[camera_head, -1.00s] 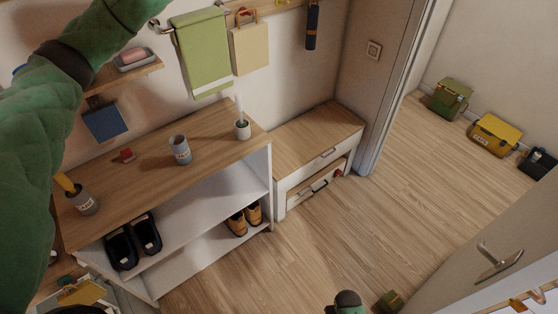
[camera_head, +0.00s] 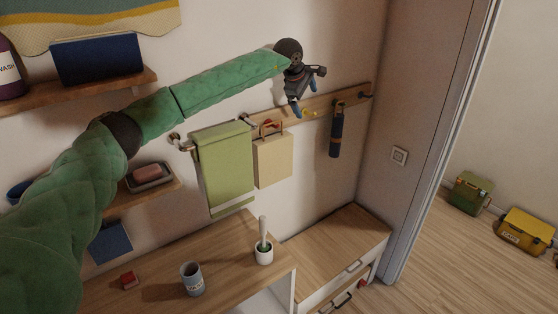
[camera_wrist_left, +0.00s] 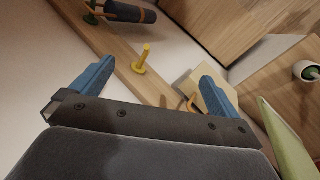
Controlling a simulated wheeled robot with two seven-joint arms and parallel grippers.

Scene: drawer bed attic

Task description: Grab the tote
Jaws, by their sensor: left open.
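The tote is a cream, flat bag (camera_head: 273,161) with orange-brown handles, hanging from the wooden wall rail beside the green towel. My left gripper (camera_head: 308,98) is above and to the right of the tote in the head view, in front of the rail. It is open and empty. In the left wrist view, the blue fingers (camera_wrist_left: 152,85) are spread apart, and part of the tote (camera_wrist_left: 211,92) shows behind the right finger, with a handle beside it. The finger hides some of the bag. My right gripper is out of view.
A yellow peg (camera_wrist_left: 141,61) stands on the rail between the fingers in the wrist view. A green towel (camera_head: 224,166) hangs left of the tote, and a dark blue rolled item (camera_head: 336,134) right. A bench (camera_head: 336,250) and a shelf top with a cup (camera_head: 192,278) are below.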

